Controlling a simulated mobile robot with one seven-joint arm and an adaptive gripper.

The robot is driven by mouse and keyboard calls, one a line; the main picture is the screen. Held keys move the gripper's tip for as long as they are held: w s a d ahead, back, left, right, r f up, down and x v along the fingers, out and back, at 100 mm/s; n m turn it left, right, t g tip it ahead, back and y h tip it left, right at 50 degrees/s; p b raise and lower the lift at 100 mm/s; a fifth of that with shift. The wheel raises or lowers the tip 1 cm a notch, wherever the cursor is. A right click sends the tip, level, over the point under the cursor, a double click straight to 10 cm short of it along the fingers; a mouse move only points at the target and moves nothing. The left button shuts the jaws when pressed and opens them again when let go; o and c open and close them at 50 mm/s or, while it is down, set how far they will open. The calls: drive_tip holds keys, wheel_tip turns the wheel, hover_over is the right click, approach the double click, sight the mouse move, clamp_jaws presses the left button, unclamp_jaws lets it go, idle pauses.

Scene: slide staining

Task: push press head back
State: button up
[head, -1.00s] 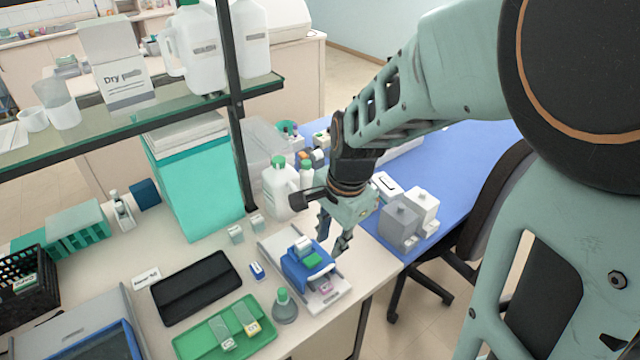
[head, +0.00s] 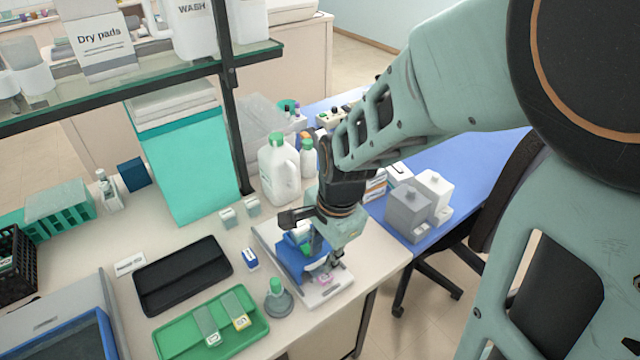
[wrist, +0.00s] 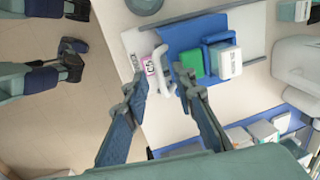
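The press is a blue head (head: 291,266) on a pale, flat base (head: 334,291) near the counter's front edge. In the wrist view the blue head (wrist: 183,38) carries a green block (wrist: 192,64) and a white box, with a white curved bar (wrist: 160,58) on its near side. A small pink-labelled piece (wrist: 149,66) lies beside the bar. My gripper (head: 328,268) is low over the front right part of the press and hides some of it. In the wrist view my gripper (wrist: 158,82) has its fingers apart, near the white bar; contact cannot be told.
A green tray (head: 176,343) with slide packs and a grey, green-capped flask (head: 277,298) stand left of the press. A white jug (head: 279,170) stands behind it. Grey and white containers (head: 408,213) sit on the blue table to the right. A shelf post rises behind left.

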drive_tip(key=shift+f, duration=0.1)
clamp_jaws()
drive_tip(key=shift+s, duration=0.1)
idle(0.6)
unclamp_jaws()
drive_tip(key=shift+f, duration=0.1)
wheel_tip(320, 180, up, 13)
drive_tip(key=s+d+p, duration=0.1)
drive_tip(key=p, duration=0.6)
drive_tip(key=shift+s+f+p, duration=0.2)
drive_tip(key=shift+s+p, duration=0.15)
idle(0.3)
idle(0.5)
